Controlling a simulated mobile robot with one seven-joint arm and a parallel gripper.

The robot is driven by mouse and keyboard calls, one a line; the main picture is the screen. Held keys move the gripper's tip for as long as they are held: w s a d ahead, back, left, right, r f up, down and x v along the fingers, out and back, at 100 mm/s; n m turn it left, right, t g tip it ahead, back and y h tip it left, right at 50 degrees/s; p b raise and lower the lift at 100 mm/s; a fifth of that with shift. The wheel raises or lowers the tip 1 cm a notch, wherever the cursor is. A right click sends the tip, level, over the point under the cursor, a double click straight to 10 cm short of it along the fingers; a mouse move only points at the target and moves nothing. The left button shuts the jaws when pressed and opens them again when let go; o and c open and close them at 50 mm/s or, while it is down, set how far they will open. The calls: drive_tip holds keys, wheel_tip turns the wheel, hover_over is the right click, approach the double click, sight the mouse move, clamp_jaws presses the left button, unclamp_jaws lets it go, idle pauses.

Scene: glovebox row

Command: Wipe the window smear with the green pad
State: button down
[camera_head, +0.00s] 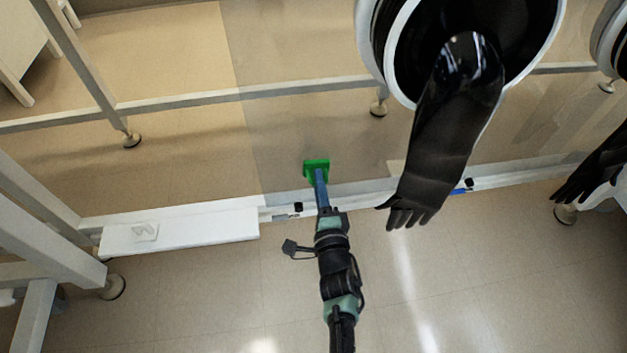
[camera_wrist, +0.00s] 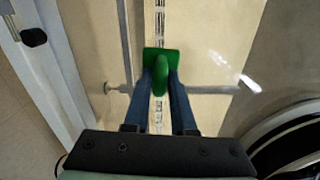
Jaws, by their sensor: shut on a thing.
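My gripper (camera_head: 320,182) is shut on the green pad (camera_head: 316,167) in the head view, with the arm reaching up from the bottom. In the wrist view the pad (camera_wrist: 158,58) sits between the two blue fingertips, its green handle gripped. The pad is in front of the clear window pane (camera_head: 300,130), just above its lower frame. I cannot tell whether it touches the pane.
A black glove (camera_head: 437,150) hangs from a white-ringed port right of my gripper, close to it. Another glove (camera_head: 593,165) hangs at the far right. A white shelf (camera_head: 190,232) with a small pale item lies left of my gripper. The floor below is clear.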

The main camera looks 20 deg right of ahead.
drive_tip(key=shift+s+d+r+p, duration=0.15)
drive_tip(key=shift+d+p, duration=0.1)
drive_tip(key=shift+d, duration=0.45)
drive_tip(key=shift+s+d+f+p, duration=0.1)
drive_tip(key=shift+d+p, duration=0.15)
drive_tip(key=shift+d, duration=0.4)
drive_tip(key=shift+s+d+r, duration=0.15)
drive_tip(key=shift+s+d, duration=0.05)
drive_tip(key=shift+d, duration=0.4)
drive_tip(key=shift+s+d+p, duration=0.3)
drive_tip(key=shift+d+p, duration=0.15)
drive_tip(key=shift+d, duration=0.4)
drive_tip(key=shift+s+d, duration=0.15)
drive_tip(key=shift+d, duration=0.65)
drive_tip(key=shift+s+d, duration=0.15)
drive_tip(key=shift+d, duration=0.6)
drive_tip(key=shift+r+p, duration=0.95)
drive_tip(key=shift+p, duration=0.2)
drive_tip(key=shift+w+a+f+p, duration=0.15)
drive_tip(key=shift+a, duration=0.7)
drive_tip(key=shift+w+a+f+p, duration=0.1)
drive_tip(key=shift+w+a+p, duration=0.05)
drive_tip(key=shift+a, duration=0.7)
